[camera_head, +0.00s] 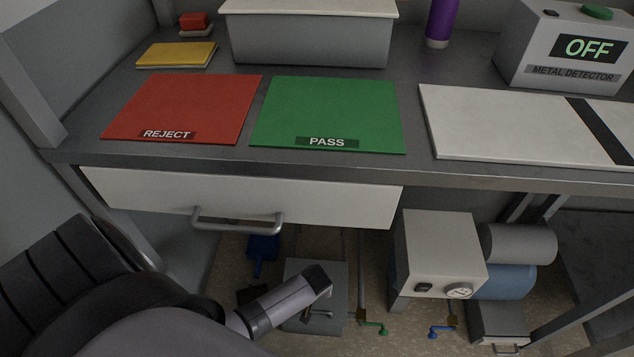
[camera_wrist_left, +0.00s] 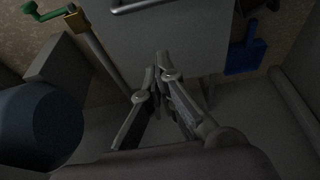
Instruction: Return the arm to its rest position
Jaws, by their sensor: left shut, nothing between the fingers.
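My left arm (camera_head: 280,304) comes in from the lower left of the head view and hangs low in front of the bench, below the closed drawer (camera_head: 240,195). My left gripper (camera_wrist_left: 162,75) shows in the wrist view, pointing toward a grey box-like unit under the bench. Its fingers are shut and hold nothing. In the head view its fingers are mostly hidden behind my own arm. My right gripper is in neither view.
The bench top carries a red REJECT mat (camera_head: 185,105), a green PASS mat (camera_head: 328,110) and a metal detector (camera_head: 540,45) reading OFF. Below it are the grey unit (camera_head: 335,290), a white box with a gauge (camera_head: 440,250) and a blue dustpan-like item (camera_head: 262,248).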

